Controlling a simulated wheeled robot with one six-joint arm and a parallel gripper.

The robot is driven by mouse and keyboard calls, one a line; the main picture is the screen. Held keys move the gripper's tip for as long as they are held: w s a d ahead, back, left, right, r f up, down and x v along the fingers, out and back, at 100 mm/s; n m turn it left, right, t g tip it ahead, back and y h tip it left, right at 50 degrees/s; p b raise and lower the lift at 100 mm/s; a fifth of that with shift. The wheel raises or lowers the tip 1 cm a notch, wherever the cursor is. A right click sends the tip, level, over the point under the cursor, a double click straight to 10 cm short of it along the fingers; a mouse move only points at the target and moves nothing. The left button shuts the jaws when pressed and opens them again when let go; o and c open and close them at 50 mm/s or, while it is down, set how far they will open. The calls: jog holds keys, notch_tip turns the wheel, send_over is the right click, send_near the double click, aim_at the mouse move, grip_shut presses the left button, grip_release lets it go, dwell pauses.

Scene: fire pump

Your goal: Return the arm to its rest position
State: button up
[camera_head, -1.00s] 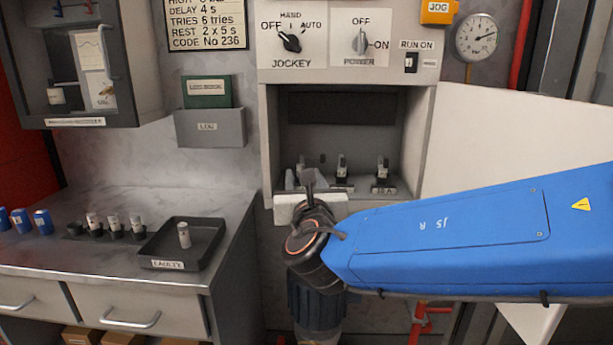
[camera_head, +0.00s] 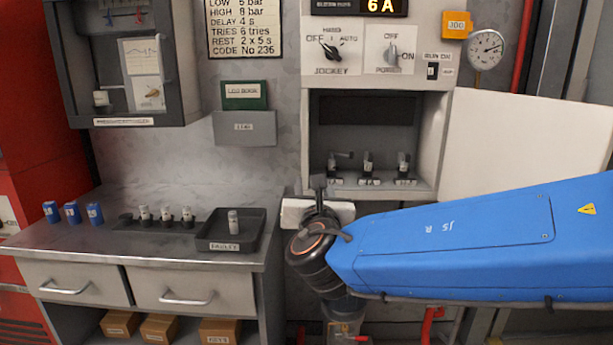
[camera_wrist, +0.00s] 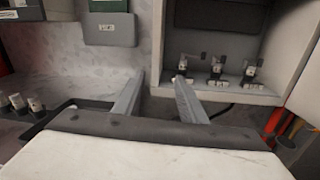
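My gripper shows in the wrist view (camera_wrist: 158,95) with its two grey fingers spread apart and nothing between them. In the head view my gripper (camera_head: 318,187) is in front of the lower left edge of the open panel box, seen from behind, and my blue arm reaches in from the right. In the wrist view the fingertips are in front of the grey wall and the box's lower left corner; I cannot tell how far away. Several fuse holders, one of them at the middle (camera_head: 368,163), stand in a row inside the open box (camera_head: 435,150).
A steel bench (camera_head: 60,243) at left holds a dark tray (camera_head: 215,244) with one fuse (camera_head: 233,222), a row of white fuses (camera_head: 166,215) and blue cylinders (camera_head: 72,212). A white open door (camera_head: 520,140) stands behind my arm. A grey pocket (camera_head: 244,128) hangs on the wall.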

jog(key=s+d+f+m+g+h, duration=0.25)
jog(key=d+m, duration=0.25)
jog(key=d, duration=0.4)
jog(key=s+d+f+m+g+h, duration=0.2)
jog(key=d+f+m, duration=0.3)
jog(key=d, duration=0.4)
jog(key=s+d+f+m+g+h, duration=0.2)
jog(key=d+f+m+g+h, duration=0.1)
jog(key=d+m, duration=0.4)
jog(key=s+d+f+m+g+y, duration=0.1)
jog(key=s+f+m+g+y, duration=0.1)
jog(key=s+f+m, duration=0.3)
jog(key=s+d+f+m+g+y, duration=0.1)
jog(key=s+f+m+g+y, duration=0.2)
jog(key=s+m, duration=1)
notch_tip(320, 180, down, 3)
jog(key=shift+s+d+f+g+y, duration=0.1)
jog(key=shift+s+d+g+y, duration=0.25)
jog(key=shift+s+y, duration=0.35)
